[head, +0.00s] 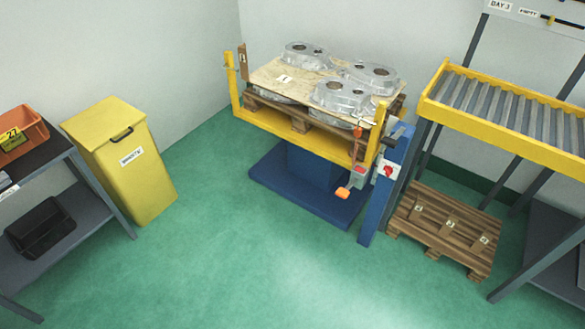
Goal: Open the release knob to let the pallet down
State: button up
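A wooden pallet (300,122) sits raised in the yellow frame (317,140) of a blue lift. A board (262,78) lies on it and carries several silver castings (342,95). A red knob (388,170) on a white plate is on the blue post (378,200) at the lift's right side; it looks like the release knob, but its setting is too small to tell. A small grey box with a red part (359,174) and an orange piece (343,193) are just left of it. My gripper is not in view.
A yellow bin (122,160) and a shelf (75,220) with an orange crate (20,135) and a black crate (45,228) stand at left. A yellow-railed roller conveyor (500,115) stands at right, with an empty-looking pallet (447,230) on the floor. The green floor (240,265) in front is clear.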

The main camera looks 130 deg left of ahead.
aim_at(388, 170)
jog(key=u, duration=4)
